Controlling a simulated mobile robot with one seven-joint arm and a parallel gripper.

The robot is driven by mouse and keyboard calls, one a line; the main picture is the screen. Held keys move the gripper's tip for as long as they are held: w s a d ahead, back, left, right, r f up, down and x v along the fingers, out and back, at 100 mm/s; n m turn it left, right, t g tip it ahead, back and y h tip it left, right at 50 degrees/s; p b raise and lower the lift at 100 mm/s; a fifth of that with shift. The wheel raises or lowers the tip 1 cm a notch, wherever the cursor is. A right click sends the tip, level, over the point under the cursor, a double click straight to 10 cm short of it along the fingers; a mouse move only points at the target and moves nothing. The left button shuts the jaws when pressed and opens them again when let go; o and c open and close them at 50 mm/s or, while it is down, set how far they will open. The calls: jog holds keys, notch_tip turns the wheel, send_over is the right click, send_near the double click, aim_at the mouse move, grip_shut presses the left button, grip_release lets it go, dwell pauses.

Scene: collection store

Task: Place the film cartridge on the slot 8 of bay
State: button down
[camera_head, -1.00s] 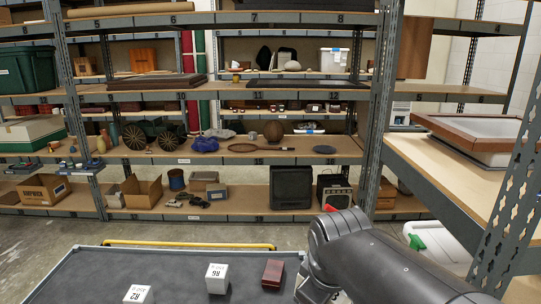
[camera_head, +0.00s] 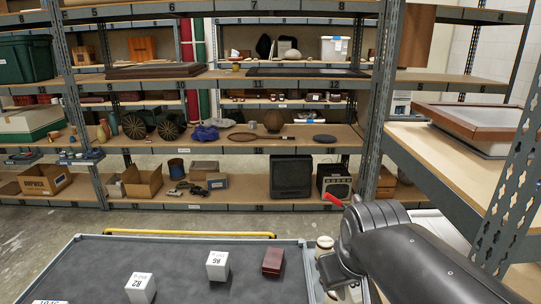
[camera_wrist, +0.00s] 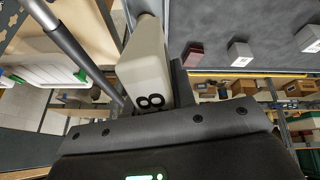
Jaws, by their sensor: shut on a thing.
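In the head view a cream rounded piece (camera_head: 324,247), probably the same cartridge, shows beside the cart's right edge, largely hidden by my arm. The bay's shelf beam (camera_head: 335,20) carries the slot 8 label near the top of the head view, far behind and above the gripper. What stands in slot 8 is mostly cut off.
A dark-topped cart (camera_head: 195,270) holds a white R2 cube (camera_head: 141,288), a white R6 cube (camera_head: 217,265) and a brown box (camera_head: 273,262). A shelf with a wood-framed case (camera_head: 480,125) stands close on the right. Open floor (camera_head: 170,220) lies between cart and shelving.

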jog(key=w+f+m, duration=0.1)
jog(key=w, duration=1)
jog(key=w+d+f+m+h, duration=0.1)
jog(key=w+f+m, duration=0.1)
jog(key=w, duration=1)
jog(key=shift+d+f, duration=0.2)
jog(key=shift+d, duration=0.05)
